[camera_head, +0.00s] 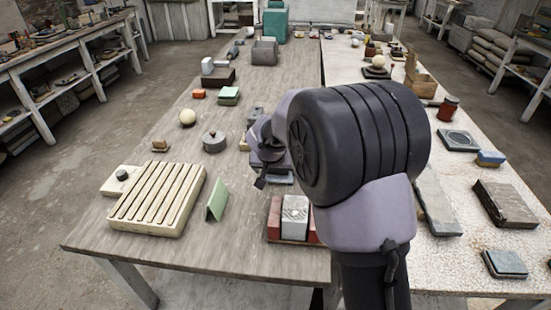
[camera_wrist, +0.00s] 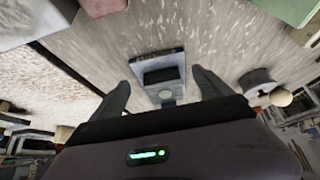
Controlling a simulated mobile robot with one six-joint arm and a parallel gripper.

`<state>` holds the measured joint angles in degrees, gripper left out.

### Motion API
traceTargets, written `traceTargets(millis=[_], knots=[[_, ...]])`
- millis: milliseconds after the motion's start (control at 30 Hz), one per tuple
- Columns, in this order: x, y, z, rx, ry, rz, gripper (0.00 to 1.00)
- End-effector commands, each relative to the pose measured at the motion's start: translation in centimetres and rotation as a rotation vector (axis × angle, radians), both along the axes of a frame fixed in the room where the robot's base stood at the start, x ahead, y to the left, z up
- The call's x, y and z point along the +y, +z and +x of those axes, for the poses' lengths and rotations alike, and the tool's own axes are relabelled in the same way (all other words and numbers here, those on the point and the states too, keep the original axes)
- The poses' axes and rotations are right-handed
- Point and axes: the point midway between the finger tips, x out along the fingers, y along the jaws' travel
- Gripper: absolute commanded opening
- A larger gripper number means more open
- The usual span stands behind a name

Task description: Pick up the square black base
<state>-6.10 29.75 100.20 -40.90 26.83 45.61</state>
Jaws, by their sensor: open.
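A dark square base (camera_wrist: 161,75) lies on a grey slab (camera_wrist: 153,60) in the wrist view, between my two fingers. A small pale round piece is at its near side. My gripper (camera_wrist: 162,82) is open, with one finger on each side of the slab and a gap to both. It holds nothing. In the head view my gripper (camera_head: 261,180) is over the left table, and my arm hides much of the slab (camera_head: 280,177) and the base under it.
A red and white block set (camera_head: 294,208) stands in front. A green wedge (camera_head: 217,200), a slatted cream board (camera_head: 158,198), a round grey lidded pot (camera_head: 214,141) and a pale sphere (camera_head: 187,117) lie to the left. The tabletop (camera_head: 240,235) is bare near its front edge.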

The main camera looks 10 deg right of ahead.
Motion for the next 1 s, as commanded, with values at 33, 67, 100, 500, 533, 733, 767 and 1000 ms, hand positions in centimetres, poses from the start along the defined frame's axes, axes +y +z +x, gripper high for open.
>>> traceTargets(millis=[33,67,100,500,533,733,767,1000], knots=[[-0.3,-0.1,0.9,0.001,-0.002,0.001,0.89],[-0.5,0.0,1.3,0.000,-0.003,0.001,0.89],[-0.6,-0.1,1.7,0.001,-0.003,0.001,0.89],[-2.2,-2.7,6.7,0.003,-0.001,0.001,0.89],[-2.2,-2.7,6.7,0.002,-0.001,0.000,0.89],[-2.2,-2.6,6.7,0.002,-0.001,0.000,0.83],[-2.2,-2.6,6.7,0.002,-0.001,0.000,0.77],[-2.2,-2.6,6.7,0.002,-0.001,0.000,0.30]])
